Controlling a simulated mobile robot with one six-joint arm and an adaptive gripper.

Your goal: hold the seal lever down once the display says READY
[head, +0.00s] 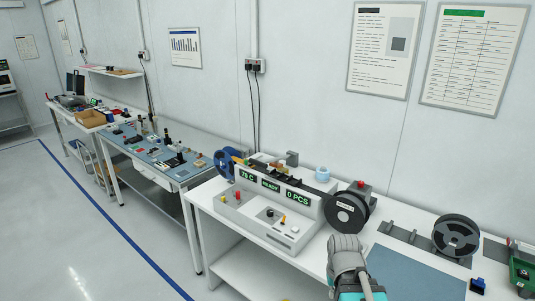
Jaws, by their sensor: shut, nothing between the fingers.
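The test handler (246,212) is a white machine on the bench. Its displays read 75 C, READY (270,185) and 0 PCS. Small parts stand on its front deck: a red-topped one (238,195) at the left, a dark piece (270,212) in the middle and a yellow-tipped upright (283,219) at the right. I cannot tell which part is the seal lever. My gripper (345,241), grey on a teal wrist, is to the right of the handler's front and apart from those small parts. It is shut and empty; its fingertips are not clearly visible.
A black reel (346,212) stands at the handler's right end, and a second reel (456,236) farther right. A blue-grey mat (415,276) lies bare on the bench. A workbench (150,140) with several small items stands left.

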